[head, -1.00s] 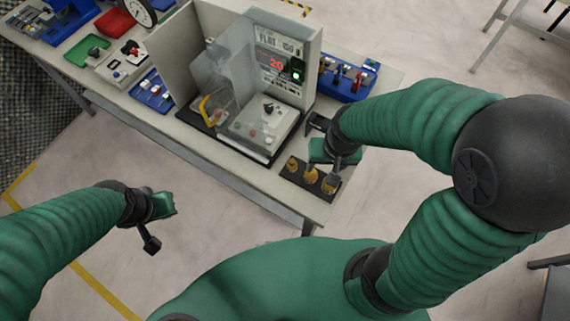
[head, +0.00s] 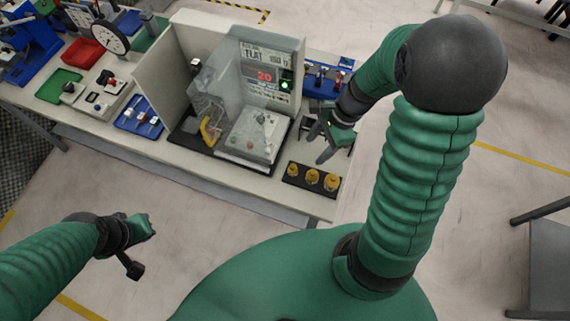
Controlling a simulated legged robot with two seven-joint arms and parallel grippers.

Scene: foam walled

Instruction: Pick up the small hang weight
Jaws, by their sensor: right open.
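Gold hang weights stand upright on a black tray (head: 302,183) at the table's front right corner. The small hang weight (head: 292,170) looks to be the leftmost; a middle weight (head: 312,176) and a larger weight (head: 332,182) stand to its right. My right gripper (head: 315,149) is open and empty, just behind the tray and above the table, with its fingers pointing down and left. It appears apart from all the weights. My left gripper (head: 142,250) hangs open and empty at the lower left, in front of the table and far from the weights.
A foam-walled stand (head: 170,58) with a clear shield, a lit display (head: 265,76) and a grey control box (head: 254,136) is left of the tray. Blue bins (head: 137,117) and a round dial (head: 109,37) are farther left. The table's front edge is close to the tray.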

